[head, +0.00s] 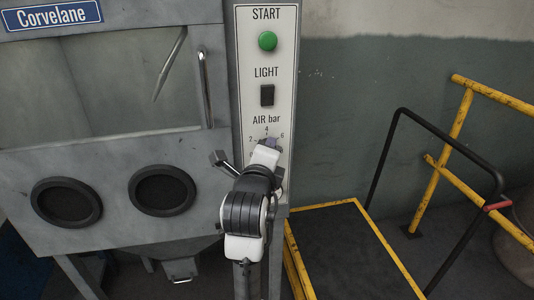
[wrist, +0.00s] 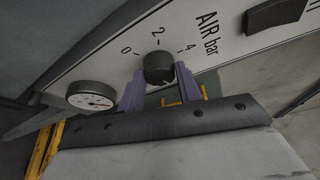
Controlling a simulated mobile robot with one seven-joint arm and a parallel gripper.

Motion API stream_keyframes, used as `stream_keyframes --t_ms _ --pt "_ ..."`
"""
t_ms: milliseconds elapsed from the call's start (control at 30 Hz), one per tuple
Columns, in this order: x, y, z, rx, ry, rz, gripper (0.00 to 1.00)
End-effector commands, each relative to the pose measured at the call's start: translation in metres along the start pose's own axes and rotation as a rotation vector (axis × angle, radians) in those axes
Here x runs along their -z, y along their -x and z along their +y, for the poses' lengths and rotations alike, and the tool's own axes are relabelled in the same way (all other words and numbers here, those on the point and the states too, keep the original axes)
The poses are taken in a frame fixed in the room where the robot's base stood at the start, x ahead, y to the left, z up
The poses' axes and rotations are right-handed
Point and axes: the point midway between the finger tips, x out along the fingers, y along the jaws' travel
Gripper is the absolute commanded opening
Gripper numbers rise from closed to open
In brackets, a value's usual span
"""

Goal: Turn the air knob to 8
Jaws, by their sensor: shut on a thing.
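The air knob (wrist: 160,68) is a round black knob on the white control panel (wrist: 220,60). In the wrist view the marks 0, 2 and 4 show around it. A small pale line shows near its lower edge, but I cannot read its setting for certain. My gripper (wrist: 160,85) has its purple fingers on both sides of the knob and is shut on it. The 8 mark is hidden.
A round gauge (wrist: 91,95) sits beside the knob. Above the knob are the black light switch (head: 267,95) and green start button (head: 268,41). The grey cabinet (head: 110,140) with two round ports is left; a yellow-edged platform (head: 350,255) and railings are right.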

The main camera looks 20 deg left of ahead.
Motion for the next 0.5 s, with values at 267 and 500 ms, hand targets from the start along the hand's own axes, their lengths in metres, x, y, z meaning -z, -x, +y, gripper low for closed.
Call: stream_keyframes --t_ms 267,500 --pt "-0.0022 -0.0001 -0.0040 -0.099 -0.243 -0.005 0.12" --pt "-0.0014 -0.0004 -0.0054 -0.181 -0.437 -0.006 0.12"
